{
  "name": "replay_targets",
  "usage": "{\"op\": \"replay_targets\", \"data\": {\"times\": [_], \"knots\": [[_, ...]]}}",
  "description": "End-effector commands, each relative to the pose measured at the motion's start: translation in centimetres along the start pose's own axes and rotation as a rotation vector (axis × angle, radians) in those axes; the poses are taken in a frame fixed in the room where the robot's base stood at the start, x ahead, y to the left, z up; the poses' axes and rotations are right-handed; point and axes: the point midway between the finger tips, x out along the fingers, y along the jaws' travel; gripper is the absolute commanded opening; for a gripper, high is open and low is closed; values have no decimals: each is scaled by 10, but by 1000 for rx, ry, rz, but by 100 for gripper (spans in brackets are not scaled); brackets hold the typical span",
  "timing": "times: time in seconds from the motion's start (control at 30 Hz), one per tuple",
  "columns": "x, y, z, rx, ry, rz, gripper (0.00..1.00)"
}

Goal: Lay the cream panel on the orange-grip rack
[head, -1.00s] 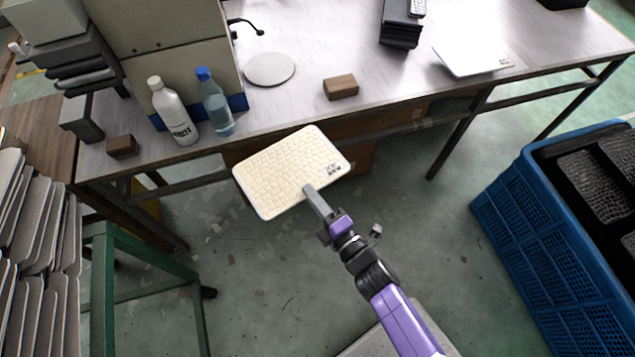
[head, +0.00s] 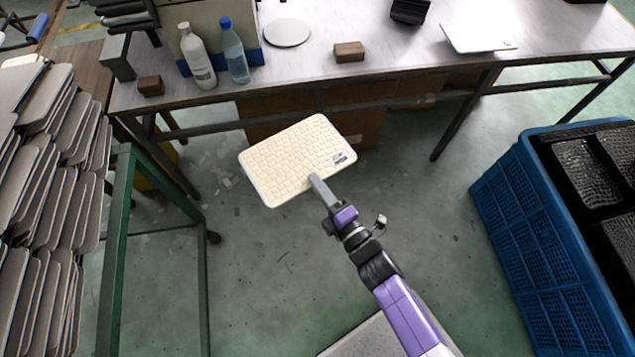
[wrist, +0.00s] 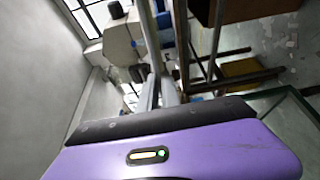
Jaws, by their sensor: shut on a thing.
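The cream panel (head: 298,160) is a thin rounded rectangle with a bumpy, tile-like face and a small dark-and-white label near its right corner. It is held out over the floor, in front of the table. My gripper (head: 317,184) is shut on the panel's near edge. In the wrist view the gripper's fingers (wrist: 160,92) reach away from the purple wrist; I cannot clearly make out the panel there. A stack of grey panels (head: 45,170) stands in slanted rows at the left. I see no orange grip, so I cannot tell which rack is the orange-grip one.
A table (head: 385,75) runs across the back, with a white bottle (head: 198,60), a blue-capped bottle (head: 235,55), brown blocks (head: 349,52) and a white panel (head: 475,38). A green frame (head: 120,230) stands at left, a blue crate (head: 530,240) at right. The floor between is open.

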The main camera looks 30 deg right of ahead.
Motion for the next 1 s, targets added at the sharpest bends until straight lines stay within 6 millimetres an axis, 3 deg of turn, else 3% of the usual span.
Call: {"op": "replay_targets", "data": {"times": [0.33,0.7,1.0], "knots": [[-6,15,-4,1,9,1,0],[-11,18,-4,0,14,1,0],[-5,16,-2,0,10,3,0]]}}
